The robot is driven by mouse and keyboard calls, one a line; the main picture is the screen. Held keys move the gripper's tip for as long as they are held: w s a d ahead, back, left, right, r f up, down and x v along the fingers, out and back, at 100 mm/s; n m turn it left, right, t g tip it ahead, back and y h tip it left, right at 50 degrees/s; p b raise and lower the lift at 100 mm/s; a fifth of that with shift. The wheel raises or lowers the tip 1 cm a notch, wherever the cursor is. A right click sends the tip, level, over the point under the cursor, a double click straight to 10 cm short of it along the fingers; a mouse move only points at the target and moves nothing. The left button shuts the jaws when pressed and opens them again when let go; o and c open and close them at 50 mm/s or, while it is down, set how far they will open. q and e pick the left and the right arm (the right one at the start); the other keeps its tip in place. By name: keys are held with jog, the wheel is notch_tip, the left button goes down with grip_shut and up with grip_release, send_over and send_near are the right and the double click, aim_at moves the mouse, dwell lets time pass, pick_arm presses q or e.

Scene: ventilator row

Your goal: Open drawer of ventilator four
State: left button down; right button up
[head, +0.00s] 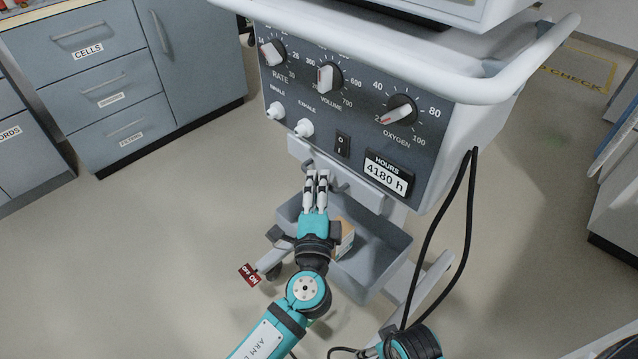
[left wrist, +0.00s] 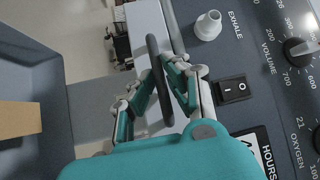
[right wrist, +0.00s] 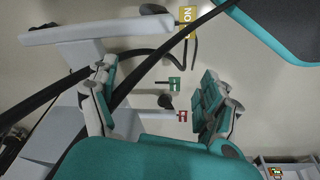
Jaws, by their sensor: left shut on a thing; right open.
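The ventilator (head: 350,110) stands before me, its dark front panel carrying knobs, a switch and an hours display. No number four is readable on it. Below the panel is a pale drawer front (head: 365,187) with a dark bar handle, seen best in the left wrist view (left wrist: 158,75). My left gripper (head: 317,176) has its fingers closed around this handle; it also shows in the left wrist view (left wrist: 160,85). I cannot tell whether the drawer stands out from the body. My right gripper (right wrist: 158,95) is open low beside the ventilator, with a black cable passing near its fingers.
A grey basket (head: 375,262) with a small box (head: 344,238) hangs under the drawer. Black cables (head: 465,215) loop down at the right. A red-tagged wheel leg (head: 268,262) sticks out left. Grey cabinets (head: 95,75) stand back left; floor between is clear.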

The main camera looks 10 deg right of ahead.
dwell(0.3)
pick_arm(q)
jog(key=s+a, duration=0.6)
jog(key=a, duration=0.3)
jog(key=shift+a, duration=0.35)
jog(key=c, duration=1.4)
grip_release()
pick_arm(e)
jog(key=shift+r, duration=0.5)
